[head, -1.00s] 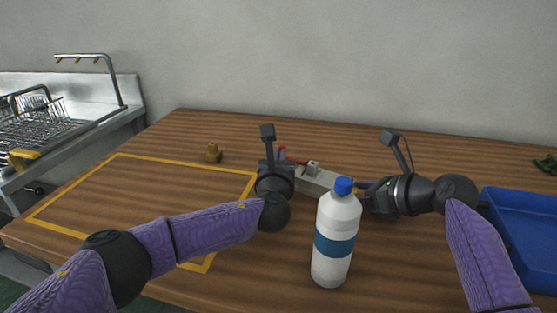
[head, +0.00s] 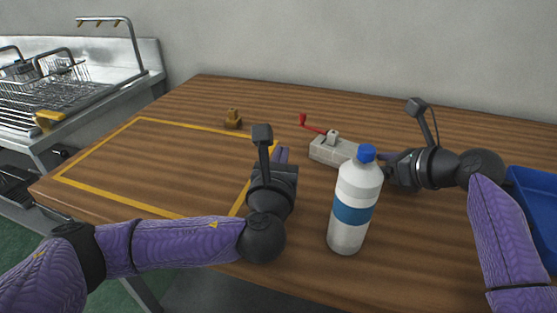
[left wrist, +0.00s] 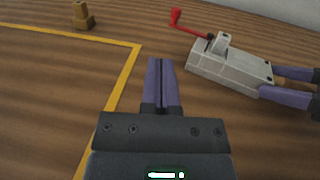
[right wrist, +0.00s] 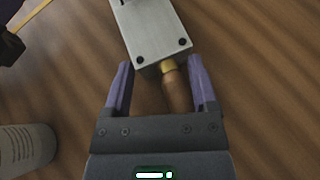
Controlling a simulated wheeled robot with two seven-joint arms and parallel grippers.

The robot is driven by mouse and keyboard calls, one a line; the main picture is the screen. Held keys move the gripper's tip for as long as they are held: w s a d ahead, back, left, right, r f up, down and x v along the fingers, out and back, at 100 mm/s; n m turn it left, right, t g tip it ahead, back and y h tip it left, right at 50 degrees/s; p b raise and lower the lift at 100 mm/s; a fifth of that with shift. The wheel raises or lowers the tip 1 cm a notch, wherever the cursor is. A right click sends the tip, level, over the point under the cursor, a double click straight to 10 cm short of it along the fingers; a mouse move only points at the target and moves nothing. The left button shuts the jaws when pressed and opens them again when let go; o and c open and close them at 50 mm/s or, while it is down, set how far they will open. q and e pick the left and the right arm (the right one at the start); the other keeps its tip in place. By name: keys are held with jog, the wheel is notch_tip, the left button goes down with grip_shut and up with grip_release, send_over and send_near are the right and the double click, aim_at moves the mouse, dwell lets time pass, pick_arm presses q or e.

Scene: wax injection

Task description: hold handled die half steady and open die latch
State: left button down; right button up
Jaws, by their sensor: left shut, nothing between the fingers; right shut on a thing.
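The grey die block (head: 328,150) lies on the wooden table near the middle, with a red latch lever (head: 312,127) sticking out from its far left end. In the left wrist view the red lever (left wrist: 190,27) stands out from the block (left wrist: 228,66), its knob end raised and away from the body.
A white bottle with a blue cap (head: 354,205) stands in front of the die, between my arms. A small brass piece (head: 232,119) stands near the yellow-taped area (head: 95,152). A blue bin (head: 535,205) is at the right. The table behind the die is clear.

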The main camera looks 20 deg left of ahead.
pick_arm(q)
jog(key=shift+s, duration=1)
pick_arm(e)
jog(key=shift+f, duration=0.25)
jog(key=o, duration=0.7)
jog(key=shift+o, duration=0.4)
jog(key=shift+r, duration=0.1)
